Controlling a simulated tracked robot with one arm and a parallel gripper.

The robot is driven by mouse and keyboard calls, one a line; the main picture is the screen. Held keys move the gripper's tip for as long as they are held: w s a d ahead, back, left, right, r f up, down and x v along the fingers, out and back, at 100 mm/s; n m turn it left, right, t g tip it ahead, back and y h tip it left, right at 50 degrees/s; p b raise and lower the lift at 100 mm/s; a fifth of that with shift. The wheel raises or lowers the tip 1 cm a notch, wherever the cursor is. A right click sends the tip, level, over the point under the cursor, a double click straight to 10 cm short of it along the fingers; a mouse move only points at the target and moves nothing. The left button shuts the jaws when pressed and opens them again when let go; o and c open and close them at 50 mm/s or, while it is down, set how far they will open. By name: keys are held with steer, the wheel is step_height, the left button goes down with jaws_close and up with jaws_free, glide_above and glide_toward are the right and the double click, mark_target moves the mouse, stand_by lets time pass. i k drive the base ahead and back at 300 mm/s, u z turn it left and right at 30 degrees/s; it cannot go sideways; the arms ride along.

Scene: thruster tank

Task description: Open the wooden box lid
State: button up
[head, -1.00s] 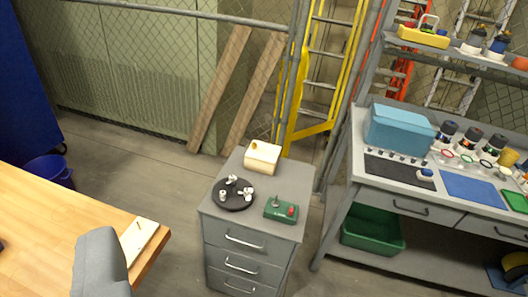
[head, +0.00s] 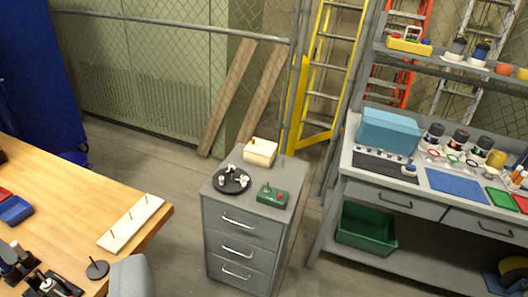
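A small pale wooden box (head: 261,153) stands at the back of the grey drawer cabinet's top (head: 262,178), near the middle of the head view. A small brown bit shows at its upper left edge. Its lid looks down, but the box is too small to tell for sure. My gripper is not in view, and nothing touches the box.
On the cabinet a black round tray (head: 231,181) with small white parts and a green control box (head: 272,195) stand in front of the box. A wooden table (head: 70,190) is left, a grey workbench (head: 350,160) right. A grey rounded shape (head: 131,277) is at the bottom left. Floor shows between.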

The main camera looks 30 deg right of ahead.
mark_target(261, 147)
steer(key=u, duration=0.1)
steer(key=k, duration=0.45)
steer(key=z, duration=1)
steer(key=i, duration=2.95)
steer(key=u, duration=0.6)
